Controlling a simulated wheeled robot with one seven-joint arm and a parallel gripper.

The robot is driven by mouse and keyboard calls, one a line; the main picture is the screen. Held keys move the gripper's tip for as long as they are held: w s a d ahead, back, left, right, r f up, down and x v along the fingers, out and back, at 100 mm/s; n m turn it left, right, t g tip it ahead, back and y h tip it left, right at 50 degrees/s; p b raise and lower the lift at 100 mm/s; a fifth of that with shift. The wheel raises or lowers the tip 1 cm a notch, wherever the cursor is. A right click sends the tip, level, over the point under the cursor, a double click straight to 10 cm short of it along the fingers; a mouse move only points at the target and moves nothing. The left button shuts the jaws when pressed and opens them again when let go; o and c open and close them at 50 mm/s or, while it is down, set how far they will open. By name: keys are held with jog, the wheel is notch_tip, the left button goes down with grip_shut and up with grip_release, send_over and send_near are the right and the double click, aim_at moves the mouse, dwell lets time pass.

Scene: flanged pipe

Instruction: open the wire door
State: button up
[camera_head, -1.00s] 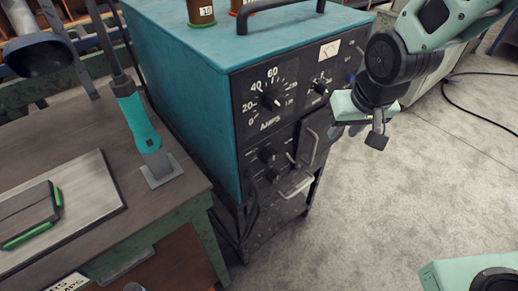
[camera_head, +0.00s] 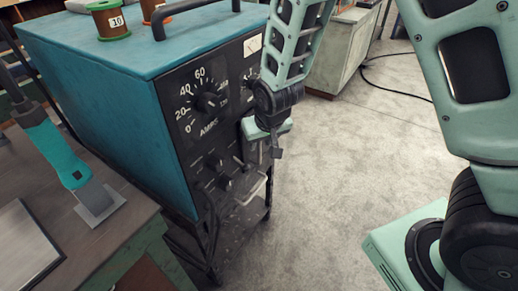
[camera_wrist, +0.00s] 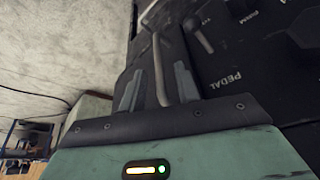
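The welder (camera_head: 95,95) is a teal box with a black front panel of knobs and dials. The wire door is on the lower right of that front, largely hidden by my gripper and wrist in the head view. Its upright metal bar handle (camera_wrist: 159,70) shows in the wrist view, with dark panel around it. My gripper (camera_head: 268,148) is at the door's handle. In the wrist view its two fingers (camera_wrist: 157,92) stand apart, one on each side of the bar. The right finger is closer to the bar; contact cannot be told.
A workbench (camera_head: 130,235) with a teal-handled tool (camera_head: 58,150) stands at the left. Wire spools (camera_head: 110,20) and a carry handle (camera_head: 190,14) are on the welder's top. Open concrete floor (camera_head: 340,150) lies to the right. A cable (camera_head: 385,85) lies farther back.

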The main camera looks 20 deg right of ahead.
aim_at(260, 145)
jog(key=shift+x, duration=1.85)
grip_shut()
